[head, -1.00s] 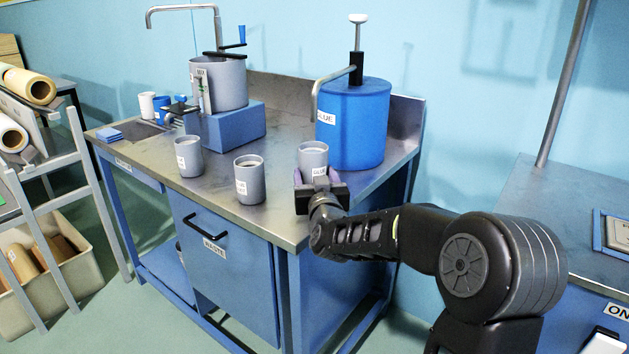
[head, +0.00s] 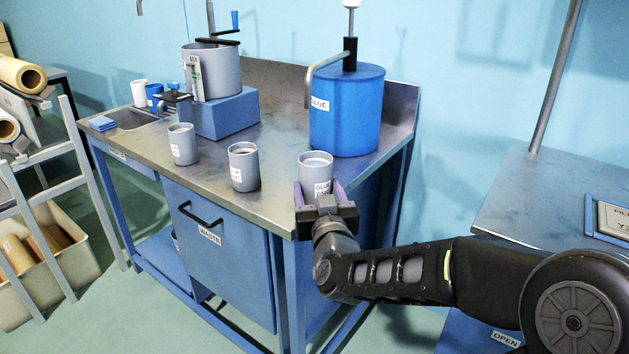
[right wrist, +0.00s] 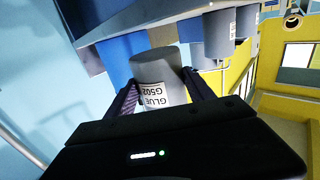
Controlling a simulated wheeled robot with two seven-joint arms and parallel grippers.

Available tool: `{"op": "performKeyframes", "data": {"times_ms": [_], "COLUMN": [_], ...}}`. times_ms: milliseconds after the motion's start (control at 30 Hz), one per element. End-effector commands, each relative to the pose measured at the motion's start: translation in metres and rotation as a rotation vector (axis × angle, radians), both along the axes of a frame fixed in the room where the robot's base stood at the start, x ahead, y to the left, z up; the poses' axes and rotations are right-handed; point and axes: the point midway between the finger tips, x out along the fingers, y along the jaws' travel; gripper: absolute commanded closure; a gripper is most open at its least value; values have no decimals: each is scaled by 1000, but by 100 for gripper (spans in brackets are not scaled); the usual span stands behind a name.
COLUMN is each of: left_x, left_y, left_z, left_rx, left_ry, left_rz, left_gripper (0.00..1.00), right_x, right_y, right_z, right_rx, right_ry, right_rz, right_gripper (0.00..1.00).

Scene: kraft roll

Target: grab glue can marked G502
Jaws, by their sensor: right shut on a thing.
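The grey glue can marked G502 (head: 316,160) is at the right end of the steel bench, in front of the blue glue drum. In the right wrist view it appears upside down, and the label on the can (right wrist: 154,95) reads GLUE G502. My right gripper (head: 319,196) is shut on this can, with one finger on each side; the jaws also show in the right wrist view (right wrist: 160,95). The can's base is hidden behind the gripper, so I cannot tell whether it touches the bench. My left gripper is not in view.
Two similar grey cans, a middle one (head: 244,166) and a left one (head: 182,144), stand along the bench (head: 215,195). The blue glue drum (head: 346,115) with its pump stands behind. A mixing pot (head: 212,72) sits on a blue block (head: 228,114).

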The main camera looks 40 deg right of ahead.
Motion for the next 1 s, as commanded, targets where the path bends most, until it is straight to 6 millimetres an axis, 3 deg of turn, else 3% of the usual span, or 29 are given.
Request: {"op": "performKeyframes", "data": {"times_ms": [267,300,500,1000], "left_x": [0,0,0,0], "left_y": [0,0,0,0], "left_z": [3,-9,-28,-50], "left_rx": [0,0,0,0], "left_ry": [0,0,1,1], "left_rz": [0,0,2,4], "left_gripper": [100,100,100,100], "right_x": [-29,-30,-37,-48], "right_y": [16,15,17,25], "right_z": [2,-3,-3,0], "right_rx": [-2,-2,-2,-1], "right_ry": [-4,-6,-4,-3], "right_rz": [1,-4,-9,-3], "right_gripper": [100,100,100,100]}}
